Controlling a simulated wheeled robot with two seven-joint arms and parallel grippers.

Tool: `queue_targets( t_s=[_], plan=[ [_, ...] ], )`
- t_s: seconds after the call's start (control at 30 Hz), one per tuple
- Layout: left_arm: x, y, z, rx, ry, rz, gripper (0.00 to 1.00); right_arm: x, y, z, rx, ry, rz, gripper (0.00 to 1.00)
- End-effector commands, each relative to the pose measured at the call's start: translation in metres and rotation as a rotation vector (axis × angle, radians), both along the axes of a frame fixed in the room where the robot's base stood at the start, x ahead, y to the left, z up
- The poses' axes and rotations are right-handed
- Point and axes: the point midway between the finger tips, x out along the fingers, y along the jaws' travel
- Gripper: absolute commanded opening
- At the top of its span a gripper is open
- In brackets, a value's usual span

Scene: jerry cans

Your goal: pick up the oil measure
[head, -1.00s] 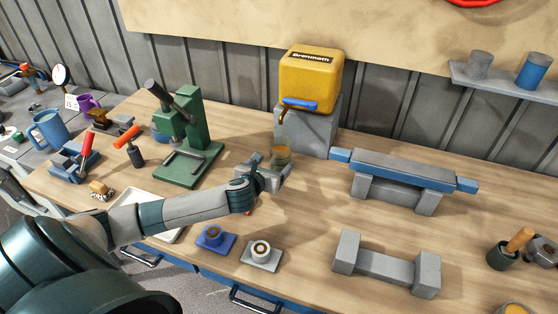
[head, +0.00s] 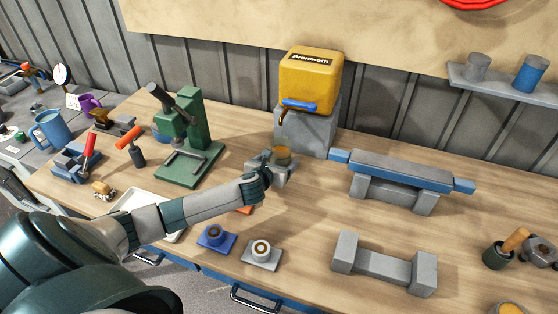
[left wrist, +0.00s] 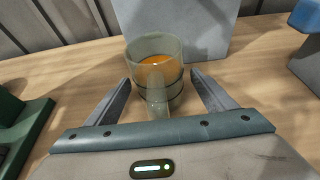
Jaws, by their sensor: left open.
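The oil measure (left wrist: 155,72) is a clear, greenish cup with orange-brown oil in it and a handle facing my left gripper. It stands upright on the bench in front of the grey block. In the head view the measure (head: 281,155) shows just beyond my left gripper (head: 273,168), which hides its lower part. In the left wrist view the left gripper (left wrist: 158,92) is open, with one finger on each side of the measure's near part and handle. I cannot tell whether the fingers touch it. My right gripper is not in view.
A yellow oil can (head: 311,80) with a blue-handled tap sits on a grey block (head: 312,133) behind the measure. A green press (head: 190,140) stands to the left. A blue-and-grey rail (head: 400,170) lies right. Two small cups (head: 261,248) stand nearer.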

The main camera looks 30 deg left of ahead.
Motion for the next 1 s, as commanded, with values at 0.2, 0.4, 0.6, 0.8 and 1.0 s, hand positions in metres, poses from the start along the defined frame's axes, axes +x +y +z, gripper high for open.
queue_targets(
  t_s=[0.2,0.4,0.6,0.8,1.0],
  plan=[
    [0.0027,0.0012,-0.0016,0.001,0.000,0.001,0.77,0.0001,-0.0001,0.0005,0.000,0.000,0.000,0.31],
    [0.0025,0.0010,-0.0016,0.000,0.000,0.001,0.77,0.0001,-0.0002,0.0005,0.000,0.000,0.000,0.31],
    [0.0025,0.0010,-0.0015,0.000,0.000,0.001,0.63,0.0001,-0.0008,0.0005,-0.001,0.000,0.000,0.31],
    [0.0029,0.0011,-0.0004,0.000,-0.002,0.000,0.24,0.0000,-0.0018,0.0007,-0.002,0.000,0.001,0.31],
    [0.0028,0.0012,-0.0004,0.000,-0.001,0.000,0.24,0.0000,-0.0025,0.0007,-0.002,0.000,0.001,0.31]
  ],
)
